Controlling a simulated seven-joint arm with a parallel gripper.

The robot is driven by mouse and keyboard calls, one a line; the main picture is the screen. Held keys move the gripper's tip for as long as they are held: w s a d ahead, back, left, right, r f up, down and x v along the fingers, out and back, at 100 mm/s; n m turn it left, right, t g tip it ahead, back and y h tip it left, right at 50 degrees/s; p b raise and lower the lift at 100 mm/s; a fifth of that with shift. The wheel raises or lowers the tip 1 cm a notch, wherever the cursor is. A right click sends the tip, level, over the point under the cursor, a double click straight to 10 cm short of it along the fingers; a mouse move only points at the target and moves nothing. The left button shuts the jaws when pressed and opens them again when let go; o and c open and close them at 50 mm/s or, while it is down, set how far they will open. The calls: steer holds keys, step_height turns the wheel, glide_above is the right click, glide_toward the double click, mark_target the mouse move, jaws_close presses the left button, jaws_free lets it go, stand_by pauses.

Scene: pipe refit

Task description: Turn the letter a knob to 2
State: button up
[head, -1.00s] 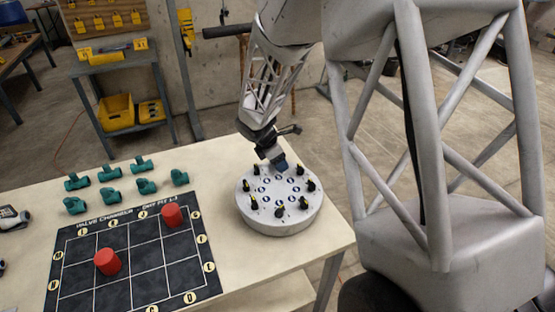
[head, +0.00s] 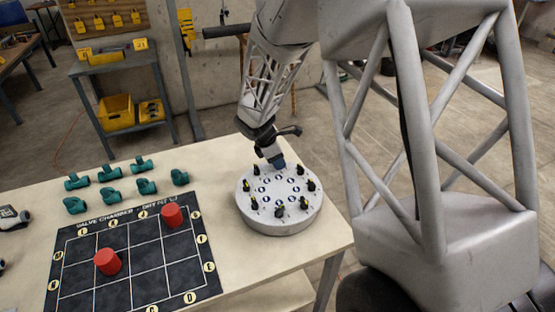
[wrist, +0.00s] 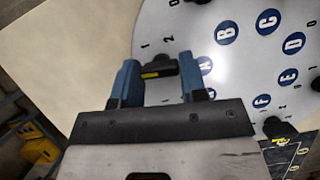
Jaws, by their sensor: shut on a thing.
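The round white board (head: 262,221) stands on the table and carries a ring of black knobs with yellow marks beside blue letter discs. In the wrist view the letter A disc (wrist: 205,65) is just right of my gripper (wrist: 160,76). Its two blue fingers are shut on the black A knob (wrist: 162,66), one on each side. The knob's yellow mark shows at its lower left; the exact number it points to is unclear. The numbers 1 and 2 are printed just above the knob. In the head view my gripper (head: 277,163) is at the board's far edge and hides this knob.
Left of the board, a black valve chamber mat (head: 135,275) holds two red cylinders (head: 108,262) (head: 173,216). Several green pipe fittings (head: 111,197) lie behind the mat. Other knobs (head: 311,186) stand close around the ring. Bare table lies between mat and board.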

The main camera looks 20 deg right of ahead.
steer(key=m+g, duration=0.1)
steer(key=m, duration=0.2)
steer(key=m+g, duration=0.1)
steer(key=m, duration=0.2)
steer(key=shift+w+y, duration=0.1)
steer(key=shift+y, duration=0.3)
steer(key=m+y, duration=0.1)
steer(key=m, duration=0.1)
steer(key=m+g, duration=0.1)
steer(key=m, duration=0.2)
steer(key=shift+d+y, duration=0.15)
steer(key=shift+y, duration=0.25)
steer(key=m+y, duration=0.1)
steer(key=m, duration=0.2)
steer(key=m+g+y, duration=0.1)
steer(key=m, duration=0.1)
steer(key=shift+m, duration=0.4)
steer(key=m+y, duration=0.1)
steer(key=m, duration=0.1)
steer(key=m+y, duration=0.1)
steer(key=m, duration=0.2)
steer(key=shift+d+t, duration=0.1)
steer(key=shift+t, duration=0.3)
steer(key=shift+m, duration=0.3)
steer(key=o, duration=0.9)
steer(key=shift+w+r, duration=0.1)
steer(key=shift+r, duration=0.05)
steer(key=shift+v, duration=3.75)
